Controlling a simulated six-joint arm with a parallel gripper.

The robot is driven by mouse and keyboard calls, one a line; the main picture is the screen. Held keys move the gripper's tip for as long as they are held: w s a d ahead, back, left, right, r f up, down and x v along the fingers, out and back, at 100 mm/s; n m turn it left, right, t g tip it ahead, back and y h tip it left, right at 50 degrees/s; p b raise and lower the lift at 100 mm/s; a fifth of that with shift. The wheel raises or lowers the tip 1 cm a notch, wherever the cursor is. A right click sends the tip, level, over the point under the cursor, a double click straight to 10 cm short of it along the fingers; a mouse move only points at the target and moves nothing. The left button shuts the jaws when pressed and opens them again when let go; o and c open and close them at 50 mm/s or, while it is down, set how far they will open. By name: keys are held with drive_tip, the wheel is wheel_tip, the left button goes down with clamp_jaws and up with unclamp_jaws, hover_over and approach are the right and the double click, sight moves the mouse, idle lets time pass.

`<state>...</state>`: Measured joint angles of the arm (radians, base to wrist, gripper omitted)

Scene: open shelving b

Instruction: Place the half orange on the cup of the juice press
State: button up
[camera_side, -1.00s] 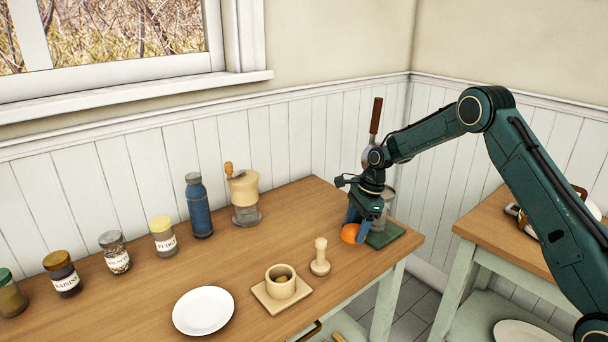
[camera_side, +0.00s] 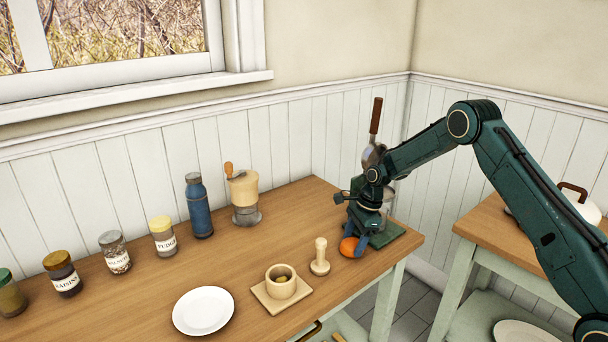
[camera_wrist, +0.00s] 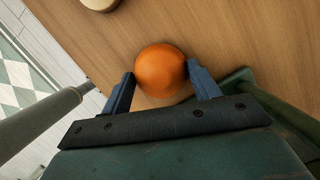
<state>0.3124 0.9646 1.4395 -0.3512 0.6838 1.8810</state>
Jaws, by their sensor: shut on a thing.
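The half orange (camera_side: 348,247) is at the right end of the wooden table, in front of the juice press. My gripper (camera_side: 357,242) points down with its blue fingers shut on it. In the wrist view the orange (camera_wrist: 160,68) shows its rounded skin between the two fingertips (camera_wrist: 161,82). I cannot tell whether it touches the table. The juice press has a green base (camera_side: 396,234) and a raised lever with a brown handle (camera_side: 376,115). Its cup is hidden behind my gripper. The green base edge (camera_wrist: 238,76) shows at right in the wrist view.
A wooden pestle (camera_side: 320,258), a mortar (camera_side: 281,283) on a square board and a white plate (camera_side: 203,311) stand left of my gripper. A grinder (camera_side: 244,196), a blue bottle (camera_side: 198,207) and several jars line the back. The table's front edge is close.

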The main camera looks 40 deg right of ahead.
drive_tip(key=shift+f, duration=0.1)
drive_tip(key=o, duration=1)
drive_tip(key=v, duration=1.3)
drive_tip(key=shift+r, duration=0.35)
drive_tip(key=shift+s+d, duration=0.1)
drive_tip(key=shift+s, duration=0.05)
